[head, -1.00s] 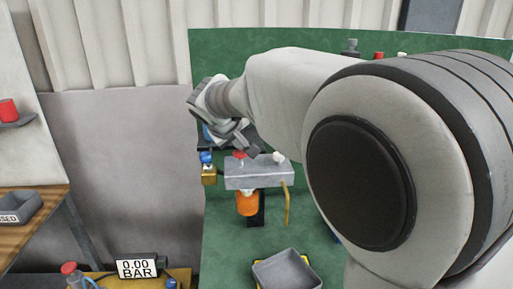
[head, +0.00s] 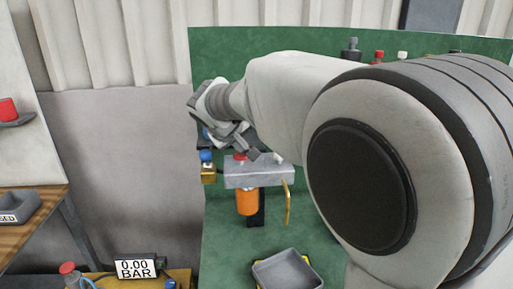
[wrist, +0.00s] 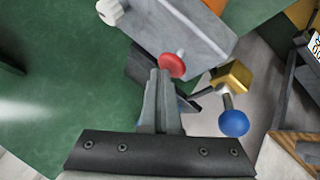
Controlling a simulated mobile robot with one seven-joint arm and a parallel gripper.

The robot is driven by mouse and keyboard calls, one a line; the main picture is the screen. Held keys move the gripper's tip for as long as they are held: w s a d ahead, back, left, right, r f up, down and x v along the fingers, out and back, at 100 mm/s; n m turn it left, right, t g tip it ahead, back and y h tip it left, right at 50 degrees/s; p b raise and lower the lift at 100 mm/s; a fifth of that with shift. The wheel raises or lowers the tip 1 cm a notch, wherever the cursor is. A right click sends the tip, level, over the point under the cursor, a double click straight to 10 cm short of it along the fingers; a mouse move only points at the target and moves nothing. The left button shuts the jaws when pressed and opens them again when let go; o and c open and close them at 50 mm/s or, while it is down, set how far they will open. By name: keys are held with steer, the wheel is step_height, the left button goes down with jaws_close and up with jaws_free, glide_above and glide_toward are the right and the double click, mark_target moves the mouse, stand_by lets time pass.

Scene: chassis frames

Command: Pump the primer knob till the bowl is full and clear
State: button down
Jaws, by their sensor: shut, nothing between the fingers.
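A grey metal filter head (head: 258,176) is mounted in front of the green panel, with an orange bowl (head: 247,201) hanging under it. The bowl's contents are too small to make out. A red round knob (wrist: 172,65) sits on a short stem at the head's side in the wrist view; it also shows on top of the head in the head view (head: 240,157). A white knob (wrist: 110,12) stands farther along the head. My gripper (wrist: 162,74) is shut and empty, its fingertips right beside the red knob. I cannot tell whether they touch it.
A blue ball-ended knob (wrist: 233,122) on a brass block (wrist: 231,76) is close to my fingers. A grey tray (head: 287,270) lies below the filter. A display (head: 136,268) reads 0.00 BAR. My arm hides much of the panel's right side.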

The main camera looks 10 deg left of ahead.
mark_target(241, 156)
steer(key=shift+f, duration=0.25)
steer(key=shift+r, duration=0.1)
steer(key=shift+r+p, duration=0.9)
steer(key=shift+r, duration=0.5)
step_height(241, 156, up, 5)
steer(key=p, duration=0.3)
steer(key=shift+d, duration=0.1)
